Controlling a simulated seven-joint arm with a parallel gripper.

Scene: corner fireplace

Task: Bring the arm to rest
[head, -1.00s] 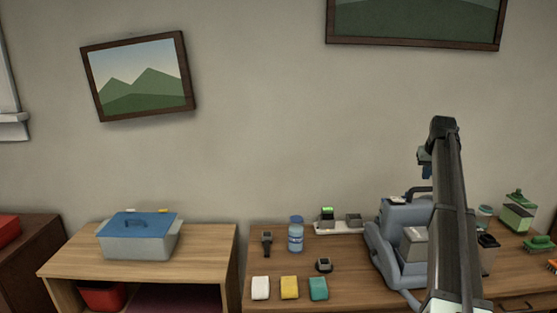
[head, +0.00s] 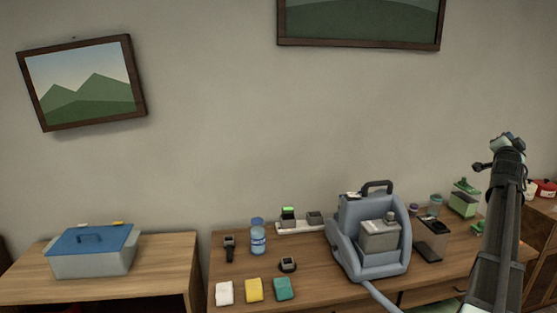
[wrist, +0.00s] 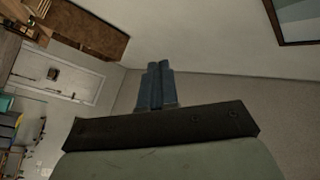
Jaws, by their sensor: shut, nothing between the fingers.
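My arm rises at the right side of the head view, in front of the right part of the desk. My gripper (wrist: 157,68) shows in the wrist view with its two blue-grey fingers together and nothing between them. It points out over open room, with floor, wall and a white door (wrist: 62,78) beyond it. In the head view the fingers cannot be made out clearly at the arm's upper end.
The desk (head: 318,262) holds a blue-grey machine (head: 345,242), a water bottle (head: 258,238), a charging strip (head: 298,228) and several small coloured blocks. A blue-lidded box (head: 95,252) stands on the left cabinet (head: 160,262). The wall above the desk is clear below the pictures.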

